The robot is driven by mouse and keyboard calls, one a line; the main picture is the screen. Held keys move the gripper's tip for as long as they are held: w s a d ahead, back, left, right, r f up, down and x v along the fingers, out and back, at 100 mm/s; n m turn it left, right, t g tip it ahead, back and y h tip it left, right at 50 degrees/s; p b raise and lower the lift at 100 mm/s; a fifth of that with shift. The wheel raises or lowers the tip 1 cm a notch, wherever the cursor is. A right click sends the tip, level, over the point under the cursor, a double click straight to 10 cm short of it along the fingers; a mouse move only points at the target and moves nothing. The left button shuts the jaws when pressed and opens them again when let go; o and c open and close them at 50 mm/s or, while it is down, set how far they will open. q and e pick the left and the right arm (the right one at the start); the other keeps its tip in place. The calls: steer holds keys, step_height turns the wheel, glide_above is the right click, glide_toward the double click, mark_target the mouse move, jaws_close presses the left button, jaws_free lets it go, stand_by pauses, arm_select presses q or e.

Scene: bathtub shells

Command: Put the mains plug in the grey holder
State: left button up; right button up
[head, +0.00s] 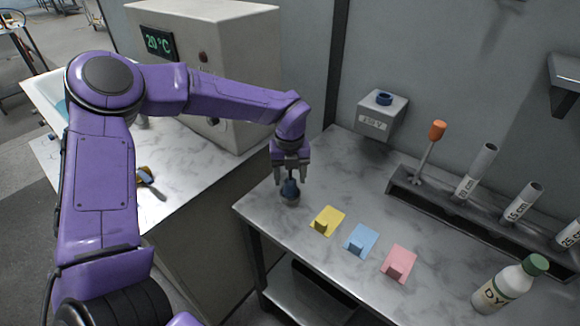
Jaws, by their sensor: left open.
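The blue mains plug (290,188) stands upright near the left corner of the marble-topped table. Its lower end is in the small round grey holder (290,200). How deep it sits is too small to tell. My left gripper (292,180) points down from above, with its open fingers on either side of the plug's upper part. The gripper hides part of the plug's top. My right gripper is not in view.
A grey socket box (383,115) is on the wall. A rack (405,188) with tubes and an orange-handled tool (437,131) stands behind; a bottle (500,290) is front right.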

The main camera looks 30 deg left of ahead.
arm_select(q)
step_height(320, 180, up, 12)
steer(key=shift+f+b, duration=0.1)
steer(key=shift+b, duration=0.95)
